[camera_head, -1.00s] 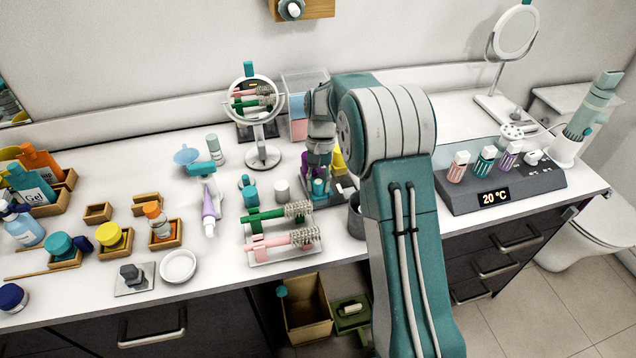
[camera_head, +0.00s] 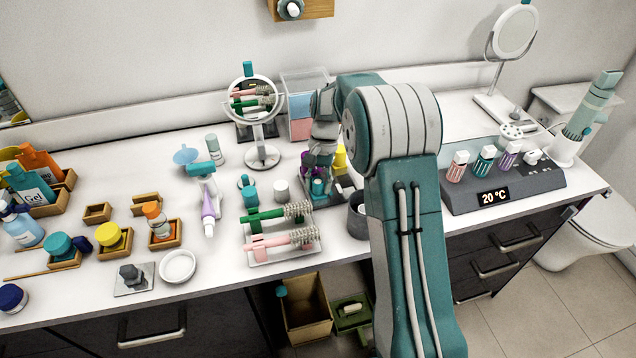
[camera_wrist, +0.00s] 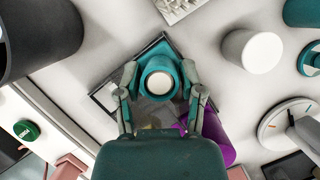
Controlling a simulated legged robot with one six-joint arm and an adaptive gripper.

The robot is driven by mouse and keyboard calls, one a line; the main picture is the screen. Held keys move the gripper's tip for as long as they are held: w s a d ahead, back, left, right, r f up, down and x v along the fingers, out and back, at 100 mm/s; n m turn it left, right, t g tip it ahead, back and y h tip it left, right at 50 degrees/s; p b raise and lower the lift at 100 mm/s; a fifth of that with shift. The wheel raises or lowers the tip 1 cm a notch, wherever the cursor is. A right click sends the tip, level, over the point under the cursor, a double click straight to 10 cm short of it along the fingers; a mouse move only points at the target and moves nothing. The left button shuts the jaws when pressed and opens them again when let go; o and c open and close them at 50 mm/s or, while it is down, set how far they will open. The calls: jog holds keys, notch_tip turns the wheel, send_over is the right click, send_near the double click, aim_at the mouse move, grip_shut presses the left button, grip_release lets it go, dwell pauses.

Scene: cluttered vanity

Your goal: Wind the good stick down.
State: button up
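A teal stick (camera_wrist: 160,80) with a round pale top stands upright on a dark tray (camera_wrist: 105,97). In the wrist view my gripper (camera_wrist: 160,72) has one fingertip on each side of the stick, and both seem to touch it. In the head view my gripper (camera_head: 323,158) reaches down over the tray, and the lower part of the teal stick (camera_head: 318,188) shows beneath it. A purple stick (camera_wrist: 217,138) stands close beside one finger. A yellow stick (camera_head: 340,158) stands behind my gripper. My gripper partly hides the tray and the sticks.
A white-topped cylinder (camera_wrist: 262,54) and a dark cup (camera_wrist: 40,35) stand near the tray. A round mirror (camera_head: 258,110) stands to the left.

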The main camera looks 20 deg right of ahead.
jog(key=shift+r, duration=0.15)
jog(key=v, duration=1.1)
jog(key=shift+w+r, duration=0.2)
jog(key=shift+r, duration=0.15)
jog(key=shift+r, duration=0.1)
jog(key=s+a+r+n+t+h, duration=0.1)
jog(key=s+r+n+t, duration=0.15)
jog(key=s+r, duration=0.4)
jog(key=s+a+r+n+t+h, duration=0.1)
jog(key=s+r+t, duration=0.25)
jog(key=s, duration=0.55)
jog(key=s+f+n+t, duration=0.2)
jog(key=s+f+t, duration=0.1)
jog(key=s, duration=1.3)
jog(key=shift+s+a+n+t, duration=0.2)
jog(key=shift+n+t, duration=0.1)
jog(key=shift+n, duration=0.05)
